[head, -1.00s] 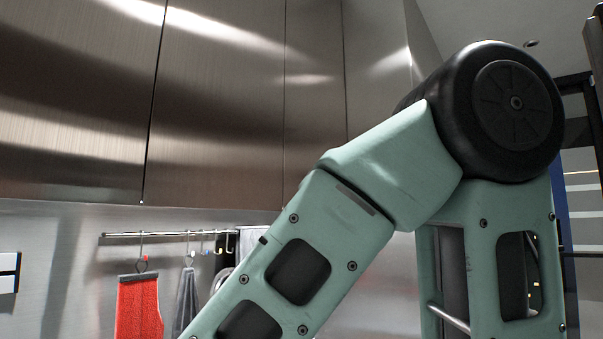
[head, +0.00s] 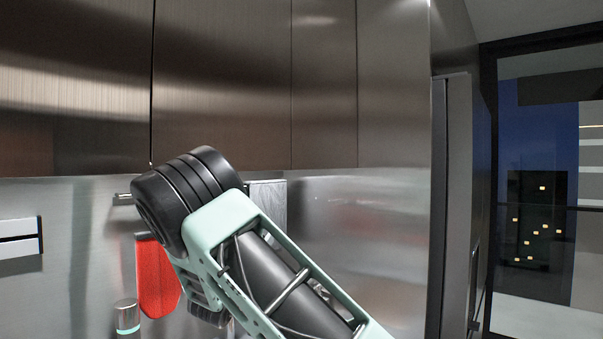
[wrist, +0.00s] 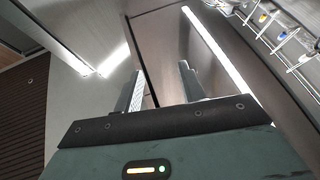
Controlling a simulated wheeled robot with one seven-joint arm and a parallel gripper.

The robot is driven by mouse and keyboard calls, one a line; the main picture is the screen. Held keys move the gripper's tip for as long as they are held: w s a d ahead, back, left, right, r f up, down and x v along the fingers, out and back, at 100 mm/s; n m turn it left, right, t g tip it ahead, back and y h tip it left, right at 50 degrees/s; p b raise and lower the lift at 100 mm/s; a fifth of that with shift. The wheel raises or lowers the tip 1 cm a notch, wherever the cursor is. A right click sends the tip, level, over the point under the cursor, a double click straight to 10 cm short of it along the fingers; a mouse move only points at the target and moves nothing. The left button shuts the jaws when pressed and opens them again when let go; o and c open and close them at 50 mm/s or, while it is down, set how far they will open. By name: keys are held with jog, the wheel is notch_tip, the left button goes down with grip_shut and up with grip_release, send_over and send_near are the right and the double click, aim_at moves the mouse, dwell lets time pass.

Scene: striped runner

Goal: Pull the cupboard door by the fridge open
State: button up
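Steel upper cupboard doors fill the top of the head view. A wide door (head: 222,80) and a narrower panel (head: 324,85) hang left of the fridge (head: 458,210); both look closed, and I cannot tell which is the task's door. In the wrist view, my gripper (wrist: 160,84) points up toward brushed cupboard panels (wrist: 170,45), with a dark seam beyond its fingers. The two fingers stand apart with nothing visibly held between them. Whether they touch a door edge is unclear. In the head view only my arm shows; the gripper is hidden.
A grey cloth (head: 266,205) hangs nearby. The steel wall (head: 370,240) beside the fridge is clear.

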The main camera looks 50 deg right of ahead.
jog(key=s+d+r+m+g+h+p, duration=0.1)
jog(key=d+r+g+p, duration=0.1)
jog(key=d+r+p, duration=0.1)
jog(key=s+d+r+m+g+h+p, duration=0.1)
jog(key=d+r+g+p, duration=0.1)
jog(key=d+r, duration=0.3)
jog(key=s+d+r+m+g+h+p, duration=0.1)
jog(key=d+r+p, duration=0.3)
jog(key=r, duration=0.5)
jog(key=shift+s+d+m+g+h+p, duration=0.2)
jog(key=shift+s+m+g+h+p, duration=0.05)
jog(key=shift+m+g+h+p, duration=0.3)
grip_shut()
